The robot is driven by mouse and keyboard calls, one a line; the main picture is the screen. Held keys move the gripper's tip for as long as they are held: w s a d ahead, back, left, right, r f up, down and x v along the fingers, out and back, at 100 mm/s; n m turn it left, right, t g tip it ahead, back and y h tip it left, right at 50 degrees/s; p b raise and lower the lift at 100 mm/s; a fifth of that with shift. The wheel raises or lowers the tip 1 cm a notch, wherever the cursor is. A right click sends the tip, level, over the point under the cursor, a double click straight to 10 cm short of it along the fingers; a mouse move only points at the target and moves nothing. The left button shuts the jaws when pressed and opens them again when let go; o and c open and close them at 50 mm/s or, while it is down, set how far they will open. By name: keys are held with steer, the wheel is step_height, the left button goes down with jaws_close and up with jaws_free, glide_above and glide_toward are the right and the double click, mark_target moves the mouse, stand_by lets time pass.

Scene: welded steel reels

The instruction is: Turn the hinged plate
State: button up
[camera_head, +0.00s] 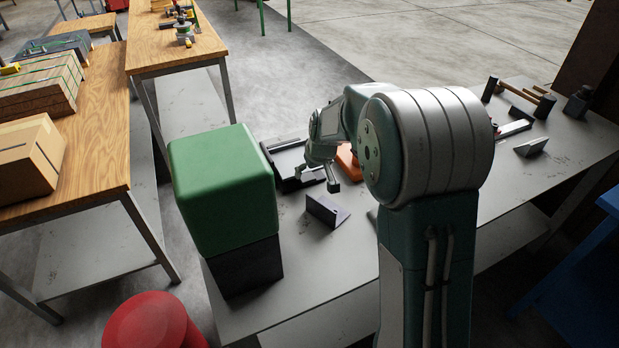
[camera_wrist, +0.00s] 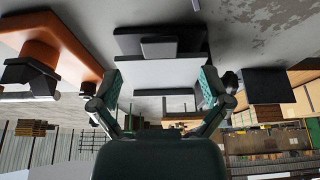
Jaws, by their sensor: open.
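The hinged plate (camera_wrist: 160,72) shows in the wrist view as a pale flat panel with a dark block and dark parts behind it. In the head view a dark-framed fixture with a pale face (camera_head: 287,160), apparently the same thing, sits on the grey bench left of my gripper. My gripper (camera_wrist: 160,85) is open, with one green-padded finger on each side of the panel's near part in the wrist view. I cannot tell whether either finger touches it. In the head view my gripper (camera_head: 325,172) is small and partly hidden by my arm; the hinge is not clear.
An orange object (camera_head: 347,160) stands just right of my gripper, partly hidden. A dark angled bracket (camera_head: 325,211) stands in front. A green block (camera_head: 222,190) on a dark base is at the left. Hammers (camera_head: 518,97) lie on the bench's far right.

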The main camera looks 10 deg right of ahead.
steer(key=v, duration=0.6)
steer(key=shift+s, duration=0.1)
steer(key=s+a+r+m, duration=0.1)
steer(key=s+r, duration=0.4)
steer(key=s, duration=0.3)
steer(key=s+r, duration=0.4)
steer(key=s, duration=0.3)
steer(key=s+m+t, duration=0.1)
steer(key=s, duration=1.4)
steer(key=shift+s+a+h, duration=0.25)
steer(key=shift+s+h, duration=0.15)
